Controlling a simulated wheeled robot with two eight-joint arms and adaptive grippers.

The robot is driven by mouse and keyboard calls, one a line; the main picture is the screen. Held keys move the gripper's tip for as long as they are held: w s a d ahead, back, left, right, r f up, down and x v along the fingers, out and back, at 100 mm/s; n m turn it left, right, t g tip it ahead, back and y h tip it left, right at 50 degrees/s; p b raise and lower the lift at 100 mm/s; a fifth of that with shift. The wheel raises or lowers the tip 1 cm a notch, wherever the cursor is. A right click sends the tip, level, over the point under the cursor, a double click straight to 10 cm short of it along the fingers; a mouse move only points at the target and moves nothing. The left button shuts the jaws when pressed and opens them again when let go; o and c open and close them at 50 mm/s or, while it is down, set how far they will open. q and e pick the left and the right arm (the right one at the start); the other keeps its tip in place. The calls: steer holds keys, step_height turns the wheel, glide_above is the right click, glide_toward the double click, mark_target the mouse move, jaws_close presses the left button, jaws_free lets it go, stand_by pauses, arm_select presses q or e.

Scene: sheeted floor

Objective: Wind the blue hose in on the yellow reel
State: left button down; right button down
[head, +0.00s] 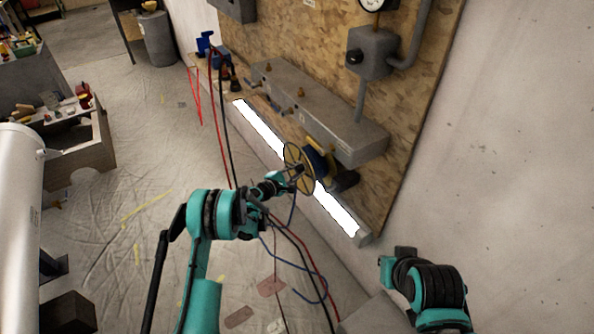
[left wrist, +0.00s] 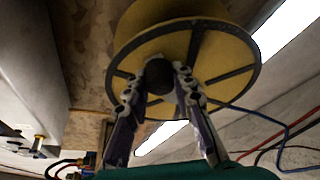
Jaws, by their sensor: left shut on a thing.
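The yellow reel (head: 290,156) is mounted at the lower edge of the board, its face towards my left arm. Blue hose (head: 318,160) is wound between its flanges. A loose length of blue hose (head: 325,284) hangs below and loops near the floor. My left gripper (head: 289,174) is at the reel's face. In the left wrist view, its two fingers (left wrist: 160,82) are shut on a dark round knob (left wrist: 158,75) in front of the yellow flange (left wrist: 225,60). Blue hose (left wrist: 240,109) runs off to the right there.
A grey metal box (head: 318,112) and a bright light strip (head: 262,133) lie along the board close to the reel. Red and black hoses (head: 212,100) hang at the left and trail past my left arm. The sheeted floor (head: 140,160) at the left is mostly clear.

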mark_target(307, 175)
arm_select(q)
steer(key=shift+f, duration=0.1)
steer(key=shift+s+d+f+m+t, duration=0.3)
steer(key=shift+s+f+m, duration=0.1)
steer(key=shift+m, duration=0.2)
steer(key=shift+s+d+f+m+t, duration=0.2)
steer(key=shift+s+f+m+t, duration=0.15)
steer(key=shift+m, duration=0.25)
steer(key=shift+s+d+f+m+t, duration=0.2)
steer(key=shift+f+m+t, duration=0.2)
steer(key=shift+f+m, duration=0.4)
steer(key=shift+s+d+f+m+t, duration=0.2)
steer(key=shift+f+m+t, duration=0.25)
steer(key=shift+m, duration=0.55)
steer(key=shift+f, duration=0.1)
steer(key=c, duration=1.3)
jaws_free()
step_height(307, 175, up, 10)
